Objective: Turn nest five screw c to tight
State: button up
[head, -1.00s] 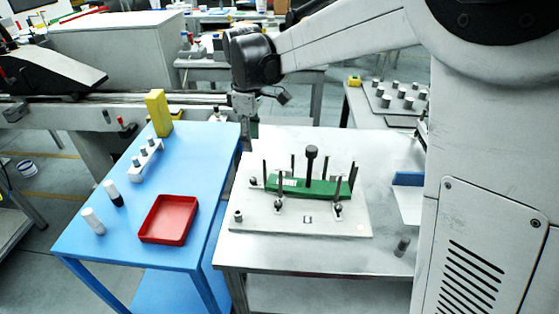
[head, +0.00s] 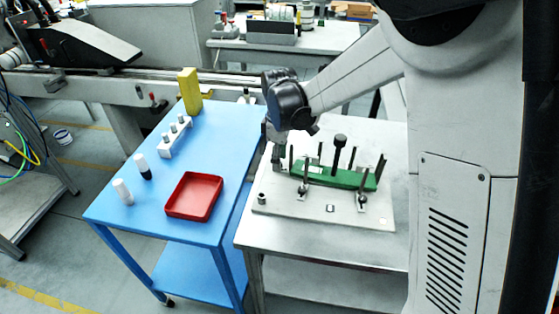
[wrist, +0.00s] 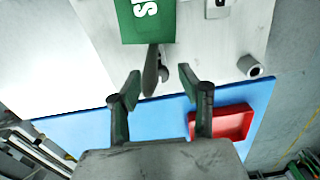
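A light grey fixture plate (head: 290,207) carries a long green block (head: 352,180), with thin dark posts and a tall black knob (head: 340,141) around it. Small clamp screws stand at its front edge, one at the left (head: 303,188) and one at the right (head: 362,199). I cannot tell which is screw c of nest five. My gripper (head: 276,166) is low at the plate's left end. In the wrist view my gripper (wrist: 161,88) is open, its fingers on either side of a thin dark upright piece (wrist: 151,72) near the green block's end (wrist: 148,22). Contact is not visible.
A blue table (head: 225,150) stands to the left with a red tray (head: 194,196), a yellow block (head: 190,91), a rack of pegs (head: 175,138) and two bottles. A short hollow cylinder (wrist: 250,67) stands on the plate's corner.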

jog(key=shift+f, duration=0.5)
grip_shut()
jog(key=shift+m, duration=0.3)
jog(key=m+b, duration=0.3)
jog(key=m, duration=0.1)
jog(key=shift+s, duration=0.1)
jog(key=shift+m+b, duration=0.8)
jog(key=shift+m, duration=1.5)
